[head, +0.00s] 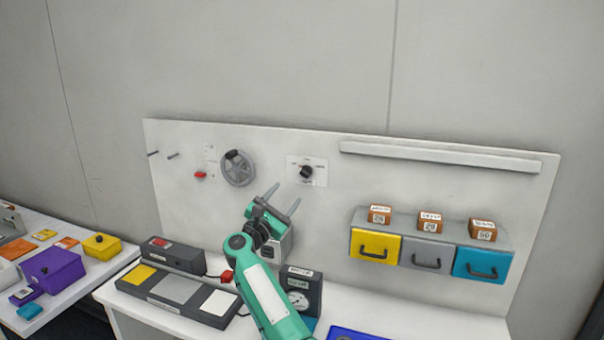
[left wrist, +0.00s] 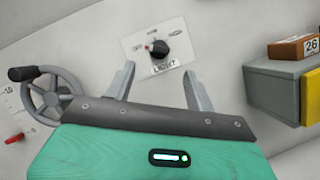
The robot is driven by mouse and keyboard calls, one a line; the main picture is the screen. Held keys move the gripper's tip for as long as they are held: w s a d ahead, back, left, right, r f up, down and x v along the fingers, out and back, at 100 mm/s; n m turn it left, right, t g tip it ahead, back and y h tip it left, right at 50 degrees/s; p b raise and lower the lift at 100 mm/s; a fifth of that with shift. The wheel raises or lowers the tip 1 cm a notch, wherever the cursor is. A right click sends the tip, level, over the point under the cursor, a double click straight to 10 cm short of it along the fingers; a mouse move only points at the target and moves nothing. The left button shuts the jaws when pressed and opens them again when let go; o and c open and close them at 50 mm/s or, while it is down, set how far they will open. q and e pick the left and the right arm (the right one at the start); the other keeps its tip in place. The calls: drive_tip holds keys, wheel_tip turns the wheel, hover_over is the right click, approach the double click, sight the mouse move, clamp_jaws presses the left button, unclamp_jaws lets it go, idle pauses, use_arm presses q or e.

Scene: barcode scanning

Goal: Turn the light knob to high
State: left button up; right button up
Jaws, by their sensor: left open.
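The light knob (head: 306,172) is a black dial on a white label plate on the upright board. In the left wrist view the black knob (left wrist: 159,49) sits above the word LIGHT, with a reddish mark at its left side. My left gripper (head: 282,198) is open and empty, just below and left of the knob in the head view. In the left wrist view its two fingers (left wrist: 158,88) point toward the board, with the knob beyond and between their tips, apart from them. My right gripper is not in view.
A grey handwheel (head: 237,168) and a red switch (head: 200,175) are on the board, left of the knob. A drawer unit with yellow (head: 375,246), grey and blue drawers is to the right, small boxes on top. A gauge box (head: 301,290) stands below.

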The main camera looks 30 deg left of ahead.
sight(303, 175)
use_arm(q)
drive_tip(key=p+x, duration=0.3)
drive_tip(key=x, duration=0.7)
drive_tip(key=shift+c, duration=0.2)
drive_tip(key=c, duration=0.9)
